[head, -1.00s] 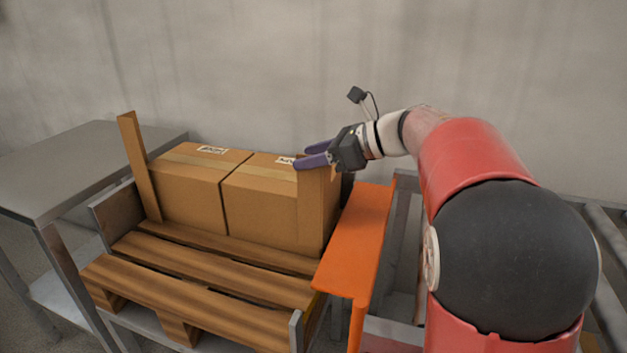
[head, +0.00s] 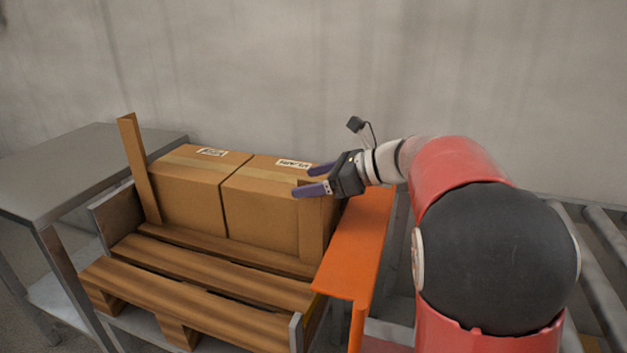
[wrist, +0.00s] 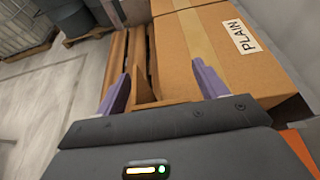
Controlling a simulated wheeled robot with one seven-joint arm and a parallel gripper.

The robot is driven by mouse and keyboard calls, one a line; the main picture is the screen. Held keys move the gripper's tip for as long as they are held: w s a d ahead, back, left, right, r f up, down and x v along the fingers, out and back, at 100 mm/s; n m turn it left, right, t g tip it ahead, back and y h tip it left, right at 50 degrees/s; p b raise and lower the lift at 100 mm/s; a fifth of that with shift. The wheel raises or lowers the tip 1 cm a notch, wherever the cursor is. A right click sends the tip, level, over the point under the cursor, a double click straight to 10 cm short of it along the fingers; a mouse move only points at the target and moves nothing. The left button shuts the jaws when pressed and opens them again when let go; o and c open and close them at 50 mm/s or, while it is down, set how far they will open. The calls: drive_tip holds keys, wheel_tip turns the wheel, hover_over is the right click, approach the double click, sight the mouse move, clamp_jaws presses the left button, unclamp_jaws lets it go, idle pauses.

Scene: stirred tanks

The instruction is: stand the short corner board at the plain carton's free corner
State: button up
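The plain carton (head: 262,208) is the right one of two on the pallet, and its PLAIN label shows in the wrist view (wrist: 246,37). The short corner board (head: 311,228) is upright at its front right corner, its foot down at the pallet deck. Its top edge (wrist: 146,88) shows between the fingers in the wrist view. My gripper (head: 316,180) is open around the board's top, with gaps visible beside the fingers. Whether the board touches the carton all along is hard to tell.
The other carton (head: 187,195) stands at the left, with a taller corner board (head: 139,170) leaning slightly at its left corner. The pallet (head: 200,270) has bare slats in front. An orange panel (head: 350,255) borders the right side, and a metal table (head: 75,165) the left.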

drive_tip(key=shift+r, duration=0.1)
drive_tip(key=shift+d+r, duration=0.1)
drive_tip(key=v, duration=1.1)
drive_tip(key=shift+s+d+b, duration=0.15)
drive_tip(key=shift+d+b, duration=0.15)
drive_tip(key=shift+d, duration=0.05)
